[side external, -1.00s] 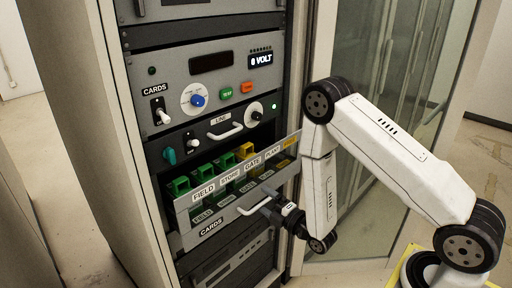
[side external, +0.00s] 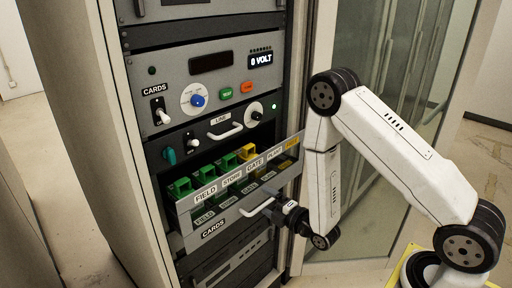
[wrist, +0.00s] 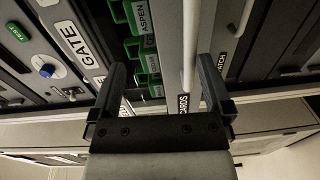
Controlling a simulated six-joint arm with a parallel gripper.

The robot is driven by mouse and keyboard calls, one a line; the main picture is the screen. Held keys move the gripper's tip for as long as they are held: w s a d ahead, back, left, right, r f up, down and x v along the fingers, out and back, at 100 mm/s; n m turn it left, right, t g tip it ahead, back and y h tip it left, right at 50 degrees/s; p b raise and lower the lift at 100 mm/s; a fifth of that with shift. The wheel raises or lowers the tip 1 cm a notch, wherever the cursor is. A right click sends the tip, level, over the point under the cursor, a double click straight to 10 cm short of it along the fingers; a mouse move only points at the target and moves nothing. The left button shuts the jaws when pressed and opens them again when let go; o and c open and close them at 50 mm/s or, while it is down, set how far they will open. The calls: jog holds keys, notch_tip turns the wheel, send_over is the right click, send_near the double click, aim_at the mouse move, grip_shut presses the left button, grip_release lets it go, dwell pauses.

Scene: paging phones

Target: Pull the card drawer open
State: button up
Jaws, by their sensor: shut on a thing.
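The card drawer (side external: 232,224) is the low grey drawer marked CARDS in the rack, and it stands out from the rack face. Green card holders (side external: 205,176) and a yellow one (side external: 247,152) show in it behind a row of labels such as FIELD, STORE and GATE. Its white bar handle (side external: 256,209) is on the front, partly hidden by my gripper (side external: 272,206). My gripper is shut on this handle. In the wrist view the pale handle bar (wrist: 190,45) runs between the dark fingers of my gripper (wrist: 161,65).
A glass door (side external: 375,150) stands to the right, behind my arm. Open floor lies left.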

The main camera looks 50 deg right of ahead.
aim_at(252, 176)
jog(key=shift+t, duration=0.4)
jog(key=r, duration=0.5)
jog(key=shift+w+r, duration=0.35)
jog(key=shift+w+d+y, duration=0.1)
jog(key=shift+w+y, duration=0.3)
jog(key=shift+y, duration=0.4)
jog(key=shift+w+d+r+n+y, duration=0.1)
jog(key=shift+w+n+y, duration=0.15)
jog(key=shift+n+y, duration=0.55)
jog(key=shift+d+n+g+y, duration=0.3)
jog(key=shift+g+y, duration=0.2)
jog(key=shift+y, duration=0.7)
jog(key=shift+s+d+r+n+g+y, duration=0.1)
jog(key=shift+d+n+g+y, duration=0.15)
jog(key=shift+y, duration=0.25)
jog(key=shift+s+d+n+g+y, duration=0.15)
jog(key=shift+n+g+y, duration=0.15)
jog(key=shift+y, duration=0.2)
jog(key=s+d+f+n+g+y, duration=0.4)
jog(key=f+g, duration=0.1)
jog(key=f, duration=0.3)
